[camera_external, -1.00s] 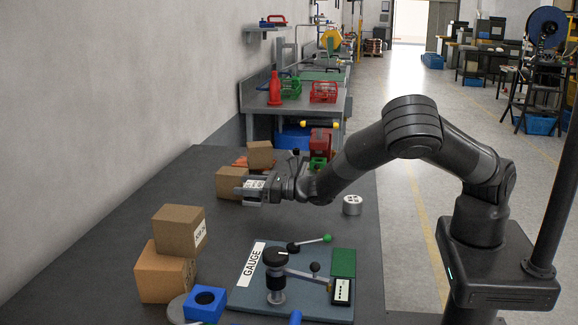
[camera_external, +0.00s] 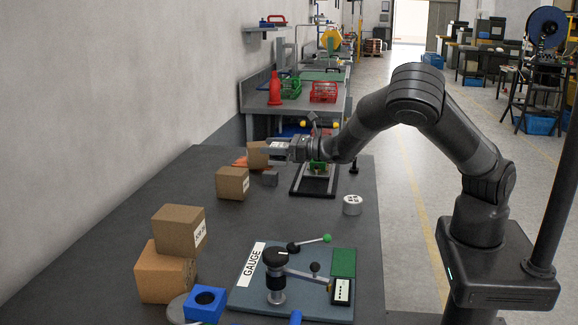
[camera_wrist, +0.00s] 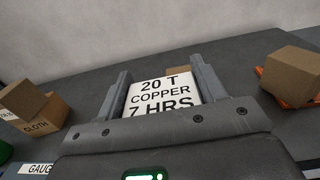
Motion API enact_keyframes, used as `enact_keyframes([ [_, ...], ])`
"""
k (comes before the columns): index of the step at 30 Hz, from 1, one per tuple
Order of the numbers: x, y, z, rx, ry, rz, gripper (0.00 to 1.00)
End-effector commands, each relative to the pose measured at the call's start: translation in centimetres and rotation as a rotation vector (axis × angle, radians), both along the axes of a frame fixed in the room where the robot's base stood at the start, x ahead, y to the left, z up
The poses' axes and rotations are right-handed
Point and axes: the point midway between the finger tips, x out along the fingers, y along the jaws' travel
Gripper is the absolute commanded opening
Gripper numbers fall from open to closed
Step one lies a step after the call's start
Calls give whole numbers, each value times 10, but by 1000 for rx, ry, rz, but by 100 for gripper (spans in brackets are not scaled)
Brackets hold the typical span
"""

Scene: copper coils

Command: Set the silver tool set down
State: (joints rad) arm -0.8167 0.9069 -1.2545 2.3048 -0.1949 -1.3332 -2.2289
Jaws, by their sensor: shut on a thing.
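My gripper (camera_external: 270,149) is held out over the back part of the dark table, in front of a cardboard box. It is shut on the silver tool set (camera_external: 277,145), a small block with a white label on top. In the wrist view the label (camera_wrist: 160,90) reads "20 T COPPER 7 HRS" between the two fingers. Its underside and sides are mostly hidden.
A black-framed fixture (camera_external: 314,180) and silver cylinder (camera_external: 352,205) lie to the right. The gauge board (camera_external: 247,290) is nearer. The table's middle is clear.

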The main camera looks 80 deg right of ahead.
Motion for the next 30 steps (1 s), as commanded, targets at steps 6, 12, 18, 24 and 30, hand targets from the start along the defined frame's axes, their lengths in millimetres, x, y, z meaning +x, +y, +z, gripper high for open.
enact_keyframes([
  [6,0,1,50,1,-7,3,26],
  [12,0,1,88,1,-7,2,26],
  [18,-7,-35,90,-1,-4,-49,26],
  [24,-19,-81,90,-3,-6,-114,26],
  [30,-45,-147,90,-6,-6,-210,26],
])
